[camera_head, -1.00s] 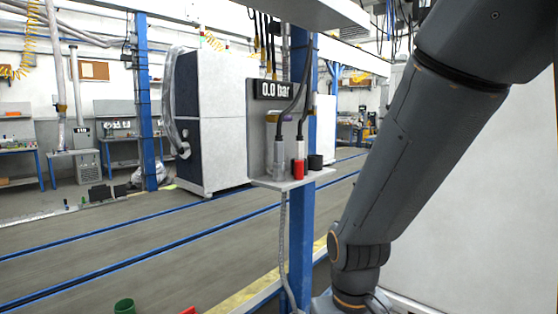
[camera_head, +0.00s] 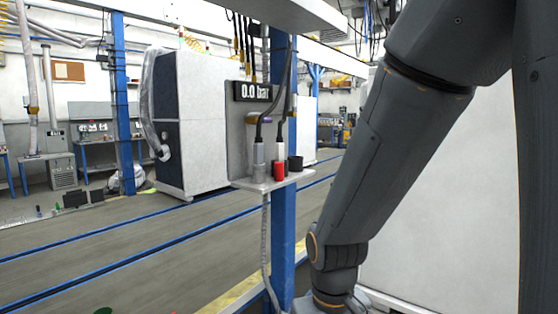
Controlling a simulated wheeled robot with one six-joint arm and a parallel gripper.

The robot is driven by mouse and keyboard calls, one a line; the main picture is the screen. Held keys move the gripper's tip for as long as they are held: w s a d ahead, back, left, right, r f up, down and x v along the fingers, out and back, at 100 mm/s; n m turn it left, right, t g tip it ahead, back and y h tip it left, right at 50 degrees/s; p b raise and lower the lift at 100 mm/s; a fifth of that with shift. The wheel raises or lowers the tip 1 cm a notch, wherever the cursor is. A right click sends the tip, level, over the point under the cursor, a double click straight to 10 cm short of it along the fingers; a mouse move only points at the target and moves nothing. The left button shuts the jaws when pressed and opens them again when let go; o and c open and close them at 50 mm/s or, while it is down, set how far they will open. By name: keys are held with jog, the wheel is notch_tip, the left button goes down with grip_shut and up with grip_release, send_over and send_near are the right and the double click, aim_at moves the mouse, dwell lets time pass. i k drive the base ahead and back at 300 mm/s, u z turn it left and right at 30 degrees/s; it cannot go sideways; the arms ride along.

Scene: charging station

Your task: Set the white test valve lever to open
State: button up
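A charging station shelf (camera_head: 250,184) is mounted on a blue post, left of my arm. Its black display (camera_head: 252,91) reads 0.0 bar. A grey connector (camera_head: 259,160) and a red-bottomed connector (camera_head: 279,168) with dark hoses stand on the shelf, beside a short black cup (camera_head: 295,163). I cannot make out a white test valve lever in this view. My grey arm fills the right side. My gripper's fingers do not show; the arm runs down out of the bottom edge.
The blue post (camera_head: 284,230) stands close to my arm on its left. A large white and dark cabinet (camera_head: 205,125) stands behind the station. The grey floor (camera_head: 120,255) with blue lines is open at the left. A white panel (camera_head: 450,200) is behind my arm.

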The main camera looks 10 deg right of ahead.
aim_at(294, 101)
jog(key=z, duration=0.55)
jog(key=k, duration=1.3)
jog(key=z, duration=0.7)
jog(key=i, duration=0.85)
jog(key=u, duration=0.6)
jog(key=i, duration=1.05)
jog(key=u, duration=0.75)
